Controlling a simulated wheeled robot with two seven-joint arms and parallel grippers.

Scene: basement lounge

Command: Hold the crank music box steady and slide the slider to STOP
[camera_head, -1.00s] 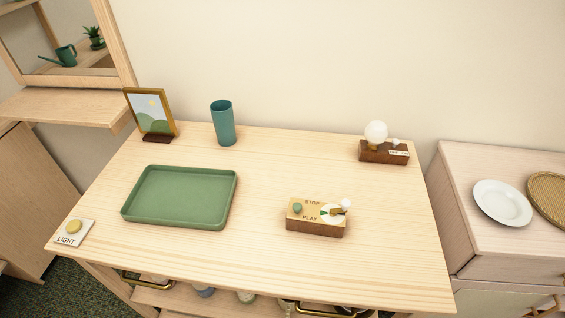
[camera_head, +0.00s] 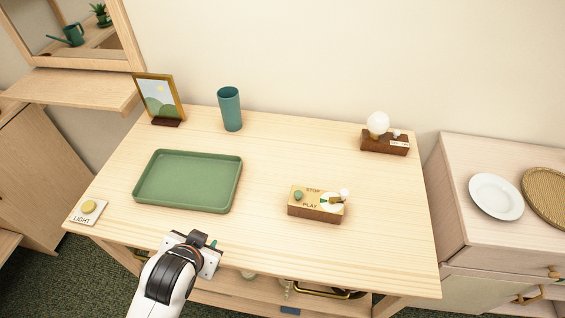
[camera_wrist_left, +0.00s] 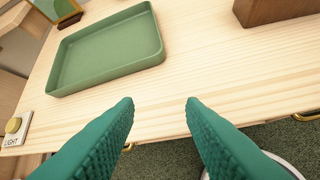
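The crank music box (camera_head: 316,205) is a small wooden box standing on the table, right of the middle in the head view. Its top reads STOP at the back and PLAY at the front. A green knob (camera_head: 298,195) is on the left of the top and a crank with a white knob (camera_head: 345,193) is at the right. Part of its dark side shows in the left wrist view (camera_wrist_left: 272,10). My left gripper (camera_wrist_left: 160,103) is open and empty near the table's front edge, left of the box and apart from it. My right gripper is not in view.
A green tray (camera_head: 187,207) lies left of the music box. A teal cup (camera_head: 230,109), a picture frame (camera_head: 160,97) and a bulb lamp (camera_head: 385,143) stand along the back. A LIGHT button (camera_head: 87,210) is at the front left corner. The table between tray and box is clear.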

